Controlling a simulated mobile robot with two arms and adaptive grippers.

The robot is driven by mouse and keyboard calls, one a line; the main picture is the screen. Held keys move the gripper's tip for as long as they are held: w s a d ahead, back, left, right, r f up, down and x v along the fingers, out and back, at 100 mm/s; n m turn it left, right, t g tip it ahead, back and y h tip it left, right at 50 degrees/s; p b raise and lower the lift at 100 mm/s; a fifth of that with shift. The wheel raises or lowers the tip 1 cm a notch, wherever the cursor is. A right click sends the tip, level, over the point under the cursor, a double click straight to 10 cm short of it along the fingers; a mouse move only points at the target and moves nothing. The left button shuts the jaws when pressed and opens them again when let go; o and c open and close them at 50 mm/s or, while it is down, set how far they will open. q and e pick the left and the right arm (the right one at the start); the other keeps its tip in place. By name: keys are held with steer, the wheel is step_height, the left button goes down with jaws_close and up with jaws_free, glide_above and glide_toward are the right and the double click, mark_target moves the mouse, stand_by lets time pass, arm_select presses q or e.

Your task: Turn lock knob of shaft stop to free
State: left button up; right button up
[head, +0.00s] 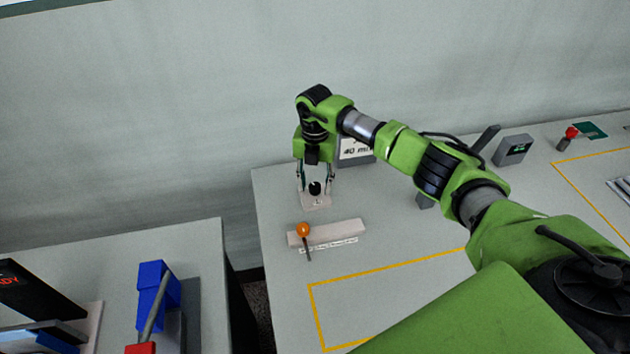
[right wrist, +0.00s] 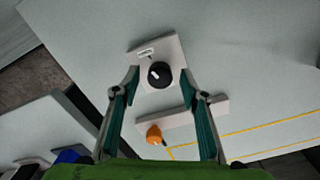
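A round black knob (head: 315,188) with a white mark sits on a small pale plate (head: 318,203) near the table's far left corner. It also shows in the right wrist view (right wrist: 161,75), where the plate carries a small label too small to read. My right gripper (head: 315,180) points down over the knob. Its fingers (right wrist: 163,88) are spread on either side with gaps to the knob, holding nothing. I cannot tell the exact height of the fingertips above the plate. My left gripper is not in view.
A pale bar (head: 340,232) with an orange ball-ended lever (head: 303,230) lies just in front of the plate. A sign stands behind my right forearm. A grey display box (head: 513,149) and a red-topped post (head: 568,138) are further right. A blue device (head: 152,283) stands on the left table, across a gap.

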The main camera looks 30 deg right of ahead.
steer(key=c, duration=1.1)
